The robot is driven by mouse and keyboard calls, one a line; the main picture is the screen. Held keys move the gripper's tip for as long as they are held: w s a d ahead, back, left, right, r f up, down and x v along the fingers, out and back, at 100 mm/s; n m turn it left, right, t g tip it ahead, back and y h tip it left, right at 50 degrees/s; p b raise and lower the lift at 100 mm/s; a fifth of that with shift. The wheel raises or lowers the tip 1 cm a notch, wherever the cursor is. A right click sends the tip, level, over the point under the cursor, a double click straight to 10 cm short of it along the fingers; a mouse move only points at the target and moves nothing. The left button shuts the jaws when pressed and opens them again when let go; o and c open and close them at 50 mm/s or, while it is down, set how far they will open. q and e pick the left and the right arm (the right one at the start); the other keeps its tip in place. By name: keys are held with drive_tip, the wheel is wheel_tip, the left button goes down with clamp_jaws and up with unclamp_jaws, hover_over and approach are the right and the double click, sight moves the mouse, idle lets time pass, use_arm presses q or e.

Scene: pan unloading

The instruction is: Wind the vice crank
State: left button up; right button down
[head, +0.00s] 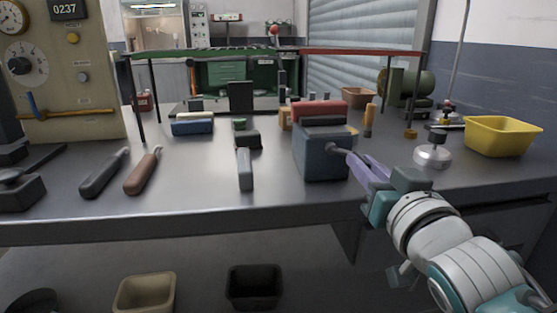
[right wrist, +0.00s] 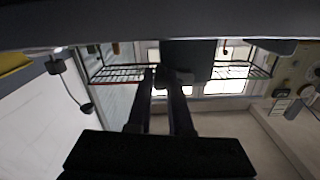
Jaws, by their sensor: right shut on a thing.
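The vice (head: 322,153) is a dark blue-grey block standing near the front edge of the workbench, right of centre. A red piece (head: 319,110) sits at its top. Its crank (head: 340,151) sticks out from the vice's right-hand side toward my right gripper. My right gripper (head: 362,166), with purple fingers, comes in from the lower right and is shut on the crank. In the right wrist view the two dark fingers (right wrist: 166,85) reach the crank below the vice (right wrist: 188,52); the fingers partly hide the crank. My left gripper is not in view.
Two handled tools, one black (head: 105,174) and one brown (head: 143,170), lie left on the bench (head: 200,195). A grey bar-shaped tool (head: 245,168) lies left of the vice. A yellow bin (head: 500,136) and a silver round-based object (head: 433,155) stand right. A shelf rack (head: 285,52) spans the back.

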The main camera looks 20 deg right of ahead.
drive_tip(key=shift+r, duration=0.1)
idle(0.4)
